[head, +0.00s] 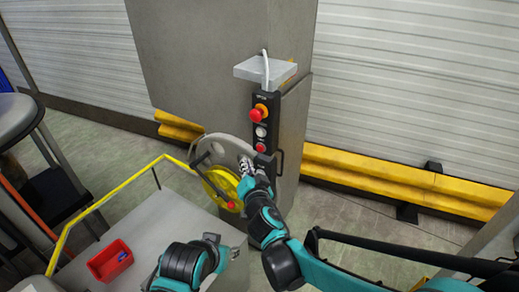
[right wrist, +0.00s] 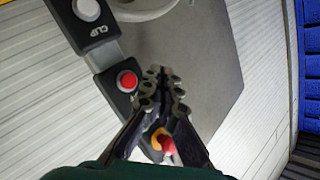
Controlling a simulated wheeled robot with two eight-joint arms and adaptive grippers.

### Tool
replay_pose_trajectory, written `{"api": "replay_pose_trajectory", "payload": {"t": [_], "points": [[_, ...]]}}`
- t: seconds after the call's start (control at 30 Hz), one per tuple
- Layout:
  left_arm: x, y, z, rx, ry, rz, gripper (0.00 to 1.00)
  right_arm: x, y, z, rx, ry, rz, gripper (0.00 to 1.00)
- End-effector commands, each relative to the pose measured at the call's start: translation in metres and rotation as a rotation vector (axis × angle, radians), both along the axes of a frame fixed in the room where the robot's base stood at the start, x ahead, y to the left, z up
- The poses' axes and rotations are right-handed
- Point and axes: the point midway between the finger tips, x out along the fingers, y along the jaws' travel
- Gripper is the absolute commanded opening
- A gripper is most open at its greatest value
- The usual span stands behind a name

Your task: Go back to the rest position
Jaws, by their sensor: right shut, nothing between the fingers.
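My right gripper (head: 246,168) is shut and empty, in front of the lower end of a black control panel (head: 260,128) on a grey column. In the right wrist view its fingertips (right wrist: 163,78) come together, with a red button (right wrist: 127,81) just to their left. Whether they touch the panel I cannot tell. The panel also carries a red emergency knob (head: 258,114) and a white button (head: 261,132). My left gripper (head: 222,245) is low in the middle of the head view, over a grey table; its opening is unclear.
A grey disc with a yellow wheel (head: 222,188) stands beside the right gripper. A red bin (head: 110,261) sits on the grey table (head: 135,232), bordered by a yellow rail (head: 110,195). A yellow barrier (head: 400,177) runs along the wall at right. Open floor shows before it.

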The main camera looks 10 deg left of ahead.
Motion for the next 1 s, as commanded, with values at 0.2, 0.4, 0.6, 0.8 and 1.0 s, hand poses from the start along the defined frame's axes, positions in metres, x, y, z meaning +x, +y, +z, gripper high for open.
{"api": "replay_pose_trajectory", "payload": {"t": [0.2, 0.4, 0.6, 0.8, 1.0], "points": [[0.000, 0.000, 0.000, 0.000, 0.000, 0.000, 0.40, 0.000, 0.000, 0.000, 0.000, 0.000, 0.000, 0.00], [0.000, 0.000, 0.000, 0.000, 0.000, 0.000, 0.40, 0.000, 0.000, 0.000, 0.000, 0.000, 0.000, 0.00], [0.000, 0.000, -0.003, 0.000, 0.000, 0.000, 0.40, 0.003, -0.019, 0.000, -0.026, 0.008, -0.031, 0.00], [0.000, 0.000, -0.019, 0.000, 0.000, 0.000, 0.40, -0.006, -0.140, -0.011, -0.217, 0.098, -0.199, 0.00], [0.000, 0.000, -0.039, 0.000, 0.000, 0.000, 0.40, -0.072, -0.272, -0.054, -0.467, 0.312, -0.291, 0.00]]}}
